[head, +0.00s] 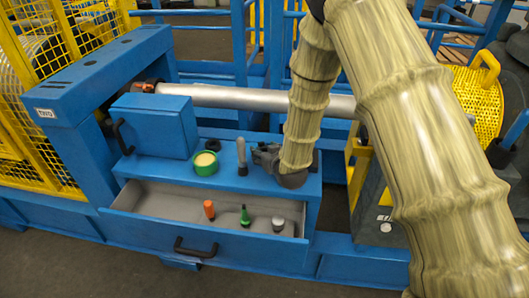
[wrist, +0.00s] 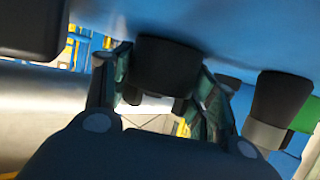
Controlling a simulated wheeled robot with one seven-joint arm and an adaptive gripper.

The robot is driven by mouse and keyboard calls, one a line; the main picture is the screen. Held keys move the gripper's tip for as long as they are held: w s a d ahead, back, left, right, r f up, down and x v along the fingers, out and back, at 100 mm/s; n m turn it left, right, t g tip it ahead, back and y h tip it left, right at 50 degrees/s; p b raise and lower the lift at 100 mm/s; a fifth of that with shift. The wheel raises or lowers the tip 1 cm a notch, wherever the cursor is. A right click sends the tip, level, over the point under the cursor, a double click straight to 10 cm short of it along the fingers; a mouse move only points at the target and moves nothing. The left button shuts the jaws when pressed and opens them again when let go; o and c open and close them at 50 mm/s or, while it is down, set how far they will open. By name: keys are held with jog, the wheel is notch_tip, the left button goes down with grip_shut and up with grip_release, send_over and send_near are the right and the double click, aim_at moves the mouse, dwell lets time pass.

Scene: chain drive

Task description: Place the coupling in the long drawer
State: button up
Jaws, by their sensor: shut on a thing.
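My gripper (head: 266,158) is over the right part of the blue bench top, pointing left. In the wrist view my gripper (wrist: 160,95) has its fingers on both sides of a dark cylindrical piece (wrist: 168,62), probably the coupling, and is shut on it. The piece is close to the blue surface; I cannot tell if it touches. The long drawer (head: 150,228) is pulled open below the bench top. It holds an orange piece (head: 209,210), a green piece (head: 245,215) and a grey-topped piece (head: 278,224).
A grey-handled, black-based tool (head: 242,158) stands just left of my gripper. A blue box (head: 152,126) with a handle stands left. A silver shaft (head: 240,97) runs behind. The drawer's left part is free.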

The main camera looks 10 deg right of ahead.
jog(key=shift+s+f+b, duration=0.15)
jog(key=shift+f+b, duration=0.15)
jog(key=shift+f, duration=0.05)
dwell(0.3)
